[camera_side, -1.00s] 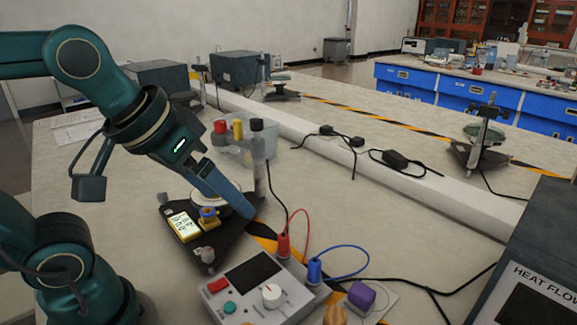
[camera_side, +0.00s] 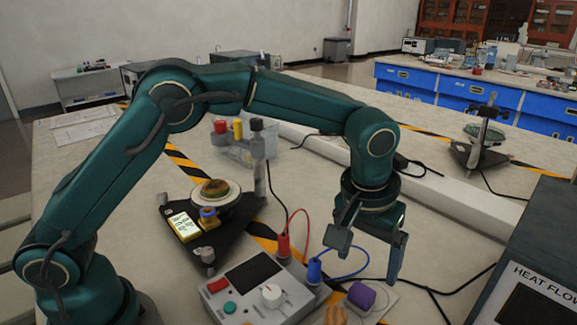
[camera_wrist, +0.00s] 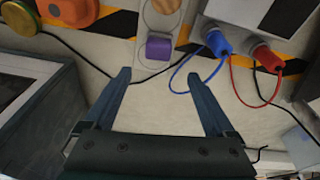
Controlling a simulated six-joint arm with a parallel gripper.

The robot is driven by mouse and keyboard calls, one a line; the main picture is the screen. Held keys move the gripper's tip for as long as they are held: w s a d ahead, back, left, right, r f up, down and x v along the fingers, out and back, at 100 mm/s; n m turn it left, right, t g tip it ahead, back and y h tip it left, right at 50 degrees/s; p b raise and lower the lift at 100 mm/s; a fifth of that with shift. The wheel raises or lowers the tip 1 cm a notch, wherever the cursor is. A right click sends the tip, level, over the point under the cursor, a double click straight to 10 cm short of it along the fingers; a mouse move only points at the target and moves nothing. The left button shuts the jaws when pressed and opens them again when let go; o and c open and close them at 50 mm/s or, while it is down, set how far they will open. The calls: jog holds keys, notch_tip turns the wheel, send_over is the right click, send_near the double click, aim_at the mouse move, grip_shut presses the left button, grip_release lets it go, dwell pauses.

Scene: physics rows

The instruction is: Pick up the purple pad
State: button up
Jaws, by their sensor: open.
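The purple pad (camera_side: 361,296) is a small rounded block on a pale plate at the front, right of the control box. In the wrist view the purple pad (camera_wrist: 158,48) lies ahead of the fingertips, between their lines. My gripper (camera_wrist: 165,78) is open and empty, with both fingers apart. In the side view my gripper (camera_side: 392,278) points down, above and to the right of the pad, not touching it.
The control box (camera_side: 262,288) with red and blue plugs stands left of the pad. A blue cable (camera_side: 350,272) loops behind the pad. The dark HEAT FLOW box (camera_side: 530,260) stands at the right. A black stand (camera_side: 205,235) with a dish is further left.

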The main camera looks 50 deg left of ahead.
aim_at(363, 289)
jog(key=shift+s+d+f, duration=0.1)
jog(key=shift+d+f, duration=0.05)
jog(key=shift+f, duration=1.6)
jog(key=shift+d+f, duration=0.15)
jog(key=shift+f, duration=1.55)
grip_shut()
jog(key=shift+r, duration=0.1)
jog(key=shift+r, duration=0.55)
jog(key=r, duration=0.1)
jog(key=a+r, duration=0.1)
jog(key=r, duration=0.1)
jog(key=shift+r, duration=0.25)
jog(key=a+r, duration=0.6)
jog(key=a, duration=0.4)
jog(key=shift+s+a+r, duration=0.15)
jog(key=shift+s+a, duration=0.05)
jog(key=shift+a, duration=0.15)
